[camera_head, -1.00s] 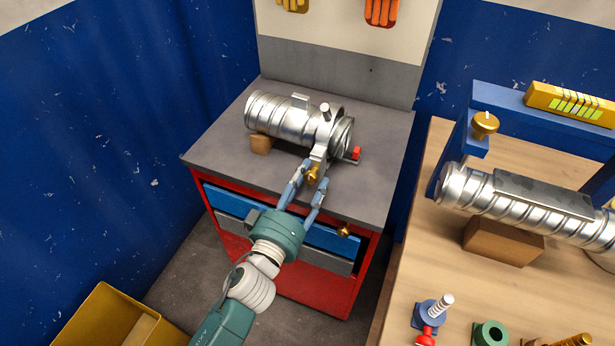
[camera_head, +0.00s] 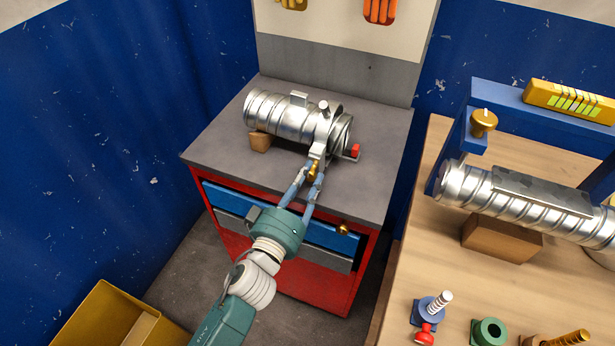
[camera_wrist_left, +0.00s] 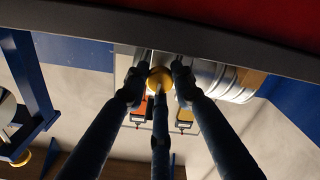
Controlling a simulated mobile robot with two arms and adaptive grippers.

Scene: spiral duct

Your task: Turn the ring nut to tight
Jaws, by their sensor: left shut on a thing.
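The brass-coloured ring nut (camera_head: 314,168) sits at the front end of the clamp bracket on a silver spiral duct (camera_head: 280,115). My left gripper (camera_head: 314,174) reaches up to it from the front, its slim blue fingers closed on the nut from both sides. In the left wrist view the nut (camera_wrist_left: 160,79) shows as a round gold piece between the fingertips. The fingers partly hide it in the head view. The duct lies on the grey top of a red cabinet (camera_head: 225,153). My right gripper is not in view.
A small wooden block (camera_head: 259,142) supports the duct. A red-tipped part (camera_head: 355,151) is right of the clamp. The cabinet has a blue drawer (camera_head: 225,203) with a brass knob. A wooden bench (camera_head: 425,260) at right holds another duct and several fittings. A yellow bin (camera_head: 95,310) is lower left.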

